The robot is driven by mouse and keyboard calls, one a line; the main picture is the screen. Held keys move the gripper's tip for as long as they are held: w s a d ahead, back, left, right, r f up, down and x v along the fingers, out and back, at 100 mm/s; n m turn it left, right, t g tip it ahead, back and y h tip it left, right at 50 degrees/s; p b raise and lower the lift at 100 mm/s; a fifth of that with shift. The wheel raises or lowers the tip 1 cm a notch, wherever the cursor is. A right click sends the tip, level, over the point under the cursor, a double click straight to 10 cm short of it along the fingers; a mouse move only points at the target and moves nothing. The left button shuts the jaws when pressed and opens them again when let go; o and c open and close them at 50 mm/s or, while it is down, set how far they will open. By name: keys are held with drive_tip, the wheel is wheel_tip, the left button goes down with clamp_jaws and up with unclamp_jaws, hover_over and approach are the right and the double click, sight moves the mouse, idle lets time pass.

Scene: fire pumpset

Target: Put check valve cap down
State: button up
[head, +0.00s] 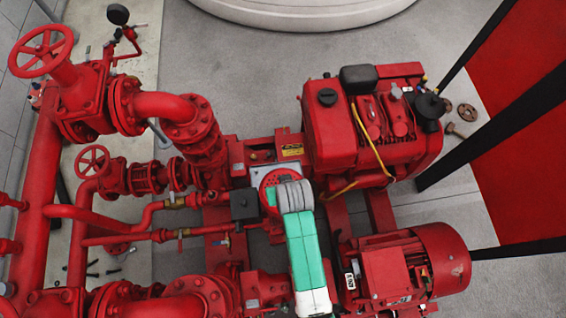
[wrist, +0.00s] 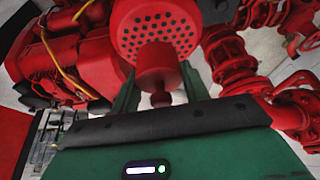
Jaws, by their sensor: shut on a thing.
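The check valve cap appears to be the red piece with a round perforated face and a short cylinder ending in a small knob, large in the wrist view (wrist: 156,70). The dark green fingers of my gripper (wrist: 160,78) stand on both sides of the cylinder, shut on it. In the head view the cap (head: 270,179) shows as a red dotted round beside my grey wrist, above the middle of the pumpset. My gripper (head: 271,197) is mostly hidden there under the wrist. Whether the cap touches anything below cannot be told.
A red engine (head: 370,125) stands at the upper right and a red motor (head: 415,265) at the lower right. Red pipes and handwheels (head: 42,52) fill the left. Small rusty parts (head: 466,112) lie on the grey floor at right. Free floor (head: 240,90) lies behind the pumpset.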

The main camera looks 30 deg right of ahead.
drive_tip(key=shift+w+d+f, duration=0.1)
drive_tip(key=shift+w+d, duration=0.1)
drive_tip(key=shift+w, duration=0.55)
drive_tip(key=shift+w+d+f, duration=0.1)
drive_tip(key=shift+w+d, duration=0.1)
drive_tip(key=shift+w, duration=0.55)
wheel_tip(320, 180, down, 3)
drive_tip(key=shift+f, duration=0.2)
drive_tip(key=shift+f, duration=0.1)
drive_tip(key=shift+f, duration=0.5)
drive_tip(key=o, duration=1)
